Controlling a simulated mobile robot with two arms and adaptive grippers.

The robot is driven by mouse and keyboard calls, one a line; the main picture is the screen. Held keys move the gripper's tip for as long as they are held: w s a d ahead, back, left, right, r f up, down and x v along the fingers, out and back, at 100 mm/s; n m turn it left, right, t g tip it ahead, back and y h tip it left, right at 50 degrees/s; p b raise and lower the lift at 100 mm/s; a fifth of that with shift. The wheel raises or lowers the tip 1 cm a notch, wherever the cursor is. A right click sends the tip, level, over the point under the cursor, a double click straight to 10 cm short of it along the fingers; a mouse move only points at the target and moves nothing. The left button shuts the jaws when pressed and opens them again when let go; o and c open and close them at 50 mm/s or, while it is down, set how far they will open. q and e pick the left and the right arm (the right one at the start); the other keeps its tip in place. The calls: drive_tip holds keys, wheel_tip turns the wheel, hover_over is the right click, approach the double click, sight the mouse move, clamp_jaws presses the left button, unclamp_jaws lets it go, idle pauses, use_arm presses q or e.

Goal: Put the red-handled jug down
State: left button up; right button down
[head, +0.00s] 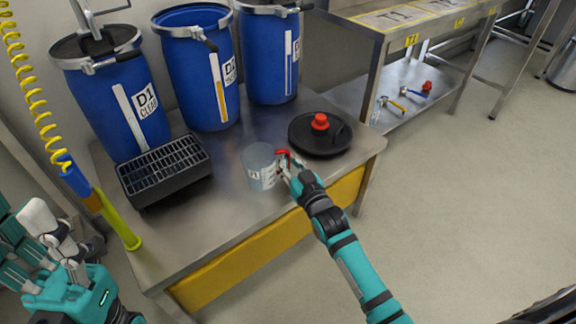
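The red-handled jug (260,168) is a translucent grey-white vessel with a label, upright at the front middle of the metal table. Its red handle is on the right side, partly hidden by my fingers. My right gripper (287,169) comes in from the lower right and is closed around the handle. I cannot tell whether the jug's base touches the tabletop or is slightly above it. My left gripper (62,243) is at the lower left, off the table and away from the jug; its finger opening is not clear.
The metal table (222,196) holds a black grated tray (165,168) left of the jug and a black round lid with a red knob (320,122) behind right. Several blue drums (197,75) stand at the back. A yellow coiled hose (33,92) hangs at left.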

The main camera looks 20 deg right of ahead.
drive_tip(key=shift+f, duration=0.2)
drive_tip(key=c, duration=1.5)
unclamp_jaws()
drive_tip(key=shift+r, duration=0.1)
